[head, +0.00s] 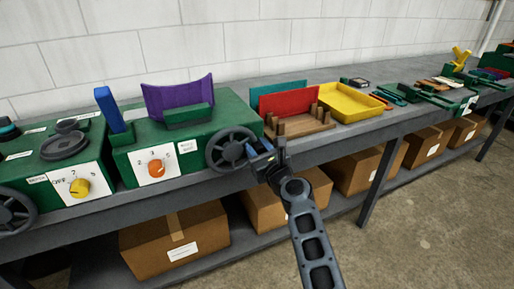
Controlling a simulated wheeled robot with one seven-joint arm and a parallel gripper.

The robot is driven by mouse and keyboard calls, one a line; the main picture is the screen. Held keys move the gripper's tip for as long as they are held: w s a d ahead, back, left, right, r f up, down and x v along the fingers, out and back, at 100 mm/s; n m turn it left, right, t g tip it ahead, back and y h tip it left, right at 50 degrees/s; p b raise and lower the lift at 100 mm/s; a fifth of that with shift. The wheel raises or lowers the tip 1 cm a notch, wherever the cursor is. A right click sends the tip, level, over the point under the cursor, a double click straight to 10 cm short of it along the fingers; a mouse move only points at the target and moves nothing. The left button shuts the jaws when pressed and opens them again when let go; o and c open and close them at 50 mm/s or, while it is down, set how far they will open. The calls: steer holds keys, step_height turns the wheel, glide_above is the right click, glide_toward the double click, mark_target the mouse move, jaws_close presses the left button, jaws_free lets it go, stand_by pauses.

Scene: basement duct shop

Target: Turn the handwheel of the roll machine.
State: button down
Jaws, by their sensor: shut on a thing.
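A green machine (195,137) stands on the bench at left centre, with a purple curved sheet (180,96) and a blue upright lever (109,108) on top. Its front has an orange knob (156,168) on a white dial plate. A dark spoked handwheel (226,152) sits at its right front corner. My gripper (262,160) is at the right side of this wheel, shut on its rim or handle; the exact grip is partly hidden by the jaws. The machine's small labels are too small to read.
A second green machine (72,178) with a yellow knob and its own handwheel (12,212) stands at the left. A wooden peg rack (300,130) and a yellow tray (352,104) are right of my gripper. Cardboard boxes (178,238) fill the lower shelf. The floor at right is clear.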

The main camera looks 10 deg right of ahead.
steer(key=shift+f, duration=0.2)
steer(key=c, duration=1)
jaws_free()
steer(key=shift+p+v, duration=1)
steer(key=shift+v, duration=2.9)
steer(key=shift+r, duration=0.1)
